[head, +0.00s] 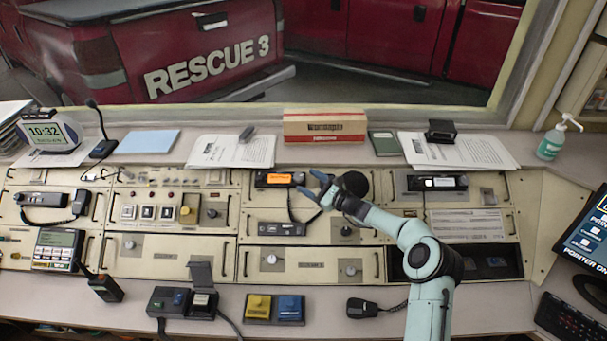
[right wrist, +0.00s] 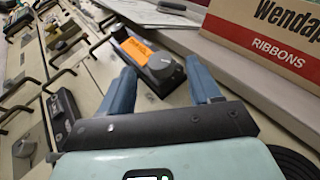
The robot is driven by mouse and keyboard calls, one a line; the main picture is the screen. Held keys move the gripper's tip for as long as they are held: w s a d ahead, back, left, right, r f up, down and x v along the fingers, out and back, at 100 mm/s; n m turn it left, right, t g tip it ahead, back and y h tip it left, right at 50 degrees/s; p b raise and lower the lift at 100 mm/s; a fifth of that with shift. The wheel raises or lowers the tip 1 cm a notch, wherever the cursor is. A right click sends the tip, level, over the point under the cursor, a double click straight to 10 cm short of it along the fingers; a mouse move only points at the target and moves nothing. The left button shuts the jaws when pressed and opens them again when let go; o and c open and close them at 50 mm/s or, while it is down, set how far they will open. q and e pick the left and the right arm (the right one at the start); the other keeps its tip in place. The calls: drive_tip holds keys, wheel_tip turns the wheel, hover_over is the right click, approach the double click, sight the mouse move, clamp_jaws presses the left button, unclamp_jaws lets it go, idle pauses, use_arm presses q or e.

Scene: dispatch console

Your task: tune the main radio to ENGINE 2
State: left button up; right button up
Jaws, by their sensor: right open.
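The radio with a lit orange display (head: 279,179) is set in the upper middle of the console. In the right wrist view its orange display (right wrist: 138,50) and dark round knob (right wrist: 160,66) show; the display's text is too small to read. My right gripper (head: 308,184) is open at the right end of this radio. In the right wrist view its two blue fingers (right wrist: 160,78) stand apart, with the knob showing between them and no visible contact. My left gripper is not in view.
A radio with a white display (head: 437,183) is to the right. Yellow and blue buttons (head: 274,307) lie at the front.

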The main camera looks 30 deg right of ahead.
sight(300, 177)
drive_tip(key=x, duration=0.1)
drive_tip(key=p+x, duration=0.1)
drive_tip(key=shift+w+r, duration=0.2)
drive_tip(key=shift+w, duration=0.1)
drive_tip(key=shift+w+a+f, duration=0.2)
drive_tip(key=shift+w, duration=0.1)
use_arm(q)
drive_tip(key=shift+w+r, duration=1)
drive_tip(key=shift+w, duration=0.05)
use_arm(e)
drive_tip(key=shift+s, duration=0.15)
drive_tip(key=shift+c, duration=0.3)
